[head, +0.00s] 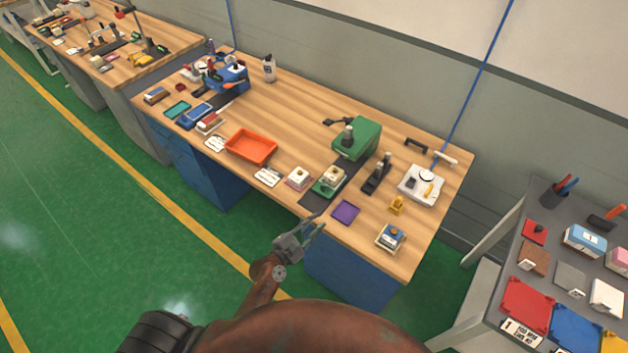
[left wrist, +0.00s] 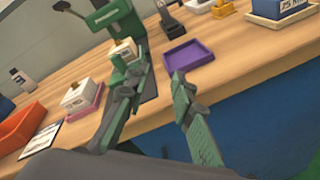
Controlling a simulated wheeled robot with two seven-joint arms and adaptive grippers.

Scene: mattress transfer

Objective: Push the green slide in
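The green slide (head: 322,190) sticks out at the front of a green machine (head: 357,137) on the wooden bench, with a cream block (head: 334,174) on it. The machine (left wrist: 117,20) and the cream block (left wrist: 122,50) also show in the left wrist view, where my finger partly hides the slide. My left gripper (head: 317,223) is at the bench's front edge, in front of the slide and apart from it. In the left wrist view its two fingers (left wrist: 162,72) are spread with nothing between them. My right gripper is not in view.
A purple tray (head: 346,212) lies right of the slide. A cream block on a pink base (head: 299,178) and an orange tray (head: 251,146) stand to its left. A black stand (head: 377,176) is right of the machine. The bench's front edge is close to my gripper.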

